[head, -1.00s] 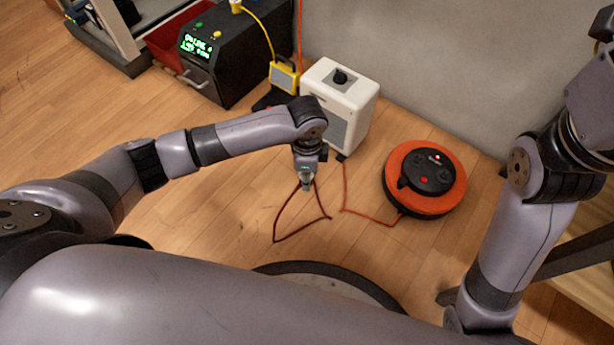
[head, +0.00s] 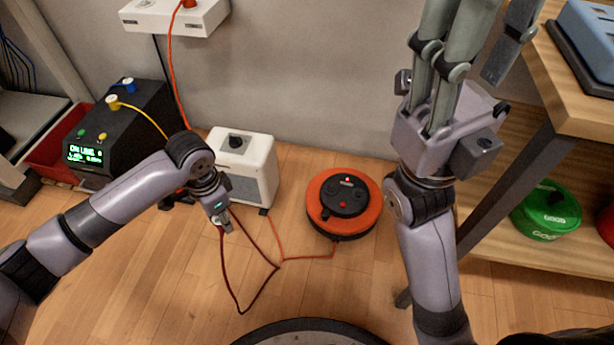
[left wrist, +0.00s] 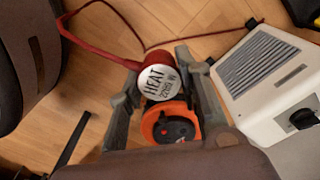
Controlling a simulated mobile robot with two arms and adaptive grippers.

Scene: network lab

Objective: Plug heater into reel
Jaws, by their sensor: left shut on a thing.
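The white heater (head: 262,172) with a grey grille and black knob stands on the floor by the wall; it also shows at the right of the left wrist view (left wrist: 268,80). The orange reel (head: 318,216) with a black centre and a lit red light lies flat to its right. My left gripper (head: 225,226) is shut on the heater plug (left wrist: 160,82), a round plug marked HEAT, in front of the heater and left of the reel. In the left wrist view the reel (left wrist: 157,127) shows beyond the plug, between the fingers. My right gripper (head: 482,55) is raised, fingers spread and empty.
A dark red cord (head: 240,306) loops across the floor from the plug. A wall power strip (head: 172,17) hangs above, with an orange cord. A black unit with a green display (head: 85,153) stands left. A wooden bench (head: 570,115) with a green reel (head: 545,212) stands right.

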